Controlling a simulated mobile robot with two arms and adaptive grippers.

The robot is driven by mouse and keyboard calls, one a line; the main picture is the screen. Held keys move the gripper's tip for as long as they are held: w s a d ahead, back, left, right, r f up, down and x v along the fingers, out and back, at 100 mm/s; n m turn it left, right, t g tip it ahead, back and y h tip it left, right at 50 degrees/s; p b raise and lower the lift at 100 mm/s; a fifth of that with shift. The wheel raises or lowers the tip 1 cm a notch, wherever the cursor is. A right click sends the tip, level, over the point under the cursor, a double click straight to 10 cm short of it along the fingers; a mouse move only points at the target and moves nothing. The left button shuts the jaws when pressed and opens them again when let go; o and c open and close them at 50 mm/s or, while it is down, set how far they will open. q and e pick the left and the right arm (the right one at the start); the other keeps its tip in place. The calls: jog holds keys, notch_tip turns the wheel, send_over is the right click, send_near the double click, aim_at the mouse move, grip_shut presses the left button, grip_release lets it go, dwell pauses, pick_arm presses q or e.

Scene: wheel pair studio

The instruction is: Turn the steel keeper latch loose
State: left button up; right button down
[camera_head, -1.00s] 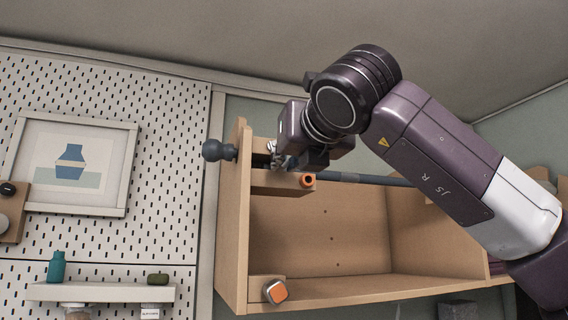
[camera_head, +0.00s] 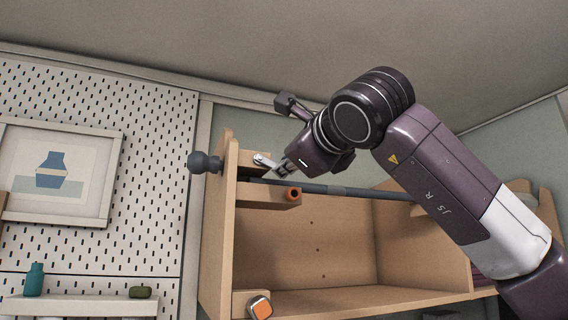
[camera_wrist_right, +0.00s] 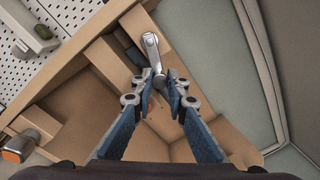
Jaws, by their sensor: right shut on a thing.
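The steel keeper latch (camera_head: 264,160) is a small bright lever at the upper left of the wooden shelf unit, by a dark rod (camera_head: 325,189). In the right wrist view the latch (camera_wrist_right: 151,48) runs from a round pivot on the wood down to the fingertips. My right gripper (camera_head: 281,169) reaches it from the right. In the wrist view its blue-padded fingers (camera_wrist_right: 160,84) are shut on the latch's lower end, which they partly hide. My left gripper is not in view.
The rod has a dark ball end (camera_head: 204,162) outside the shelf's left side panel (camera_head: 217,235). A wooden block with an orange-ringed hole (camera_head: 293,194) sits under the latch. An orange-faced part (camera_head: 260,307) is at the lower left. The shelf's inside is open.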

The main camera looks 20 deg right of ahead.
jog(key=shift+d+r+n+p, duration=0.1)
jog(key=shift+r+n+p, duration=0.35)
jog(key=shift+n, duration=0.65)
jog(key=shift+d+r+n+p, duration=0.1)
jog(key=shift+r+n+p, duration=0.3)
jog(key=shift+n, duration=0.7)
jog(key=c, duration=1.9)
grip_release()
jog(key=s+f, duration=0.1)
jog(key=s, duration=1.1)
